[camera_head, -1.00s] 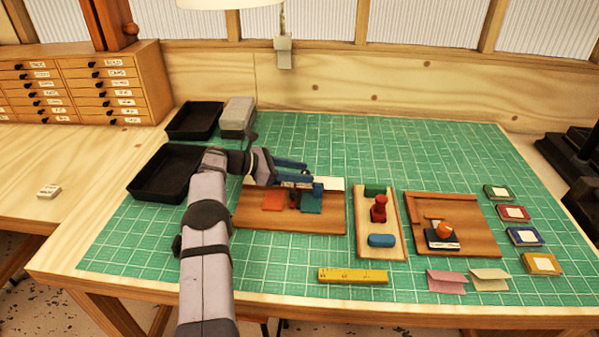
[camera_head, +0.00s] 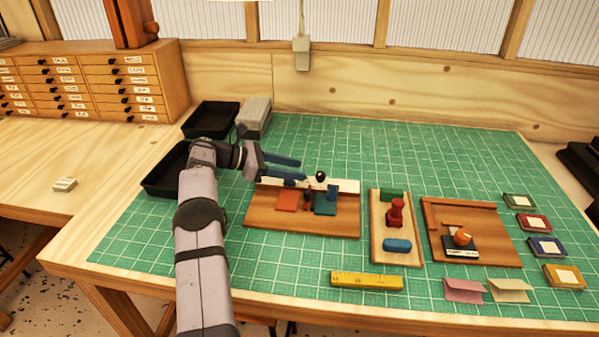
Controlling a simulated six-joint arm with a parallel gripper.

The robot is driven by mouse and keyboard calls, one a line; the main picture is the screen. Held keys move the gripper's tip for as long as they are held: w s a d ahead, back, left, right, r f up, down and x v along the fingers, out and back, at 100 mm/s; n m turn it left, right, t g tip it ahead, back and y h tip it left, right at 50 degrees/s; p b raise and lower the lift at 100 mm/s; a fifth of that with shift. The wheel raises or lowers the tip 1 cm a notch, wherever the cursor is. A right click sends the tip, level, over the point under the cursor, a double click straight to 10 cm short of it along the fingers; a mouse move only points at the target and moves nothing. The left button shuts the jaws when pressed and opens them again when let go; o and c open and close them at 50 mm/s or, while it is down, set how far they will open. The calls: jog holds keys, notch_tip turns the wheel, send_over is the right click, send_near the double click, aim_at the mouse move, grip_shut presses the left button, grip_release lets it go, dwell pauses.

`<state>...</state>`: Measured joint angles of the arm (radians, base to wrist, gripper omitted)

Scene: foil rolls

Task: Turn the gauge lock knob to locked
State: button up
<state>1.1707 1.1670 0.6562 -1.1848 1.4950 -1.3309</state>
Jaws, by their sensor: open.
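The left wooden board (camera_head: 270,222) carries a white strip (camera_head: 346,186), an orange-red plate (camera_head: 287,201), a teal plate (camera_head: 325,209) and a small black round knob (camera_head: 320,176) at the strip. The right board (camera_head: 486,222) carries a dark block with a white edge (camera_head: 458,252) and an orange knob (camera_head: 463,238) on top. I cannot tell for sure which knob is the gauge lock, nor read any lock mark. My gripper (camera_head: 303,172), with blue fingers, is open and empty above the left board's back edge, left of the black knob and apparently apart from it.
A narrow board (camera_head: 410,257) with a red knob, green block and blue piece stands between the two boards. A yellow bar (camera_head: 367,281) lies in front. Folded cards (camera_head: 464,291) and several coloured square tiles (camera_head: 547,246) are at right. Black trays (camera_head: 210,119) stand behind my arm.

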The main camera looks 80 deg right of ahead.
jog(key=shift+r, duration=0.15)
jog(key=shift+c, duration=0.2)
jog(key=s+r+m+y+p, duration=0.25)
jog(key=s+r+p, duration=0.45)
jog(key=s+r, duration=0.45)
jog(key=m+t+p, duration=0.3)
jog(key=m+t, duration=0.6)
jog(key=m, duration=2)
send_near(321, 173)
jog(key=shift+s+a+f+h, duration=0.2)
jog(key=shift+a+f+h, duration=0.05)
jog(key=shift+f, duration=0.15)
jog(key=shift+p+x, duration=1.7)
jog(key=shift+x, duration=2)
